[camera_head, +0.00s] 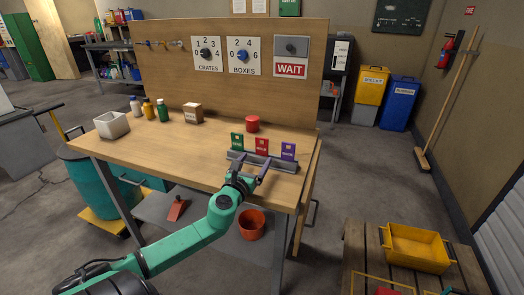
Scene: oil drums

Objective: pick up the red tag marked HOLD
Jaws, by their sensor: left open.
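A red tag (261,144) with white lettering stands in a grey rack (283,167) near the front right of the wooden workbench. A green tag (237,141) stands to its left and a purple tag (288,151) to its right. My left gripper (252,172) is at the front of the rack, just below the red tag in the picture. Its fingers are apart, and I see nothing between them. I cannot tell whether they touch the rack. My right gripper is not in view.
On the bench (205,164) are a red cylinder (253,123) behind the tags, a brown box (193,112), bottles and a white bin (112,125). A panel with dials and a WAIT sign (290,70) rises behind. A yellow tray (415,247) sits on a pallet at right.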

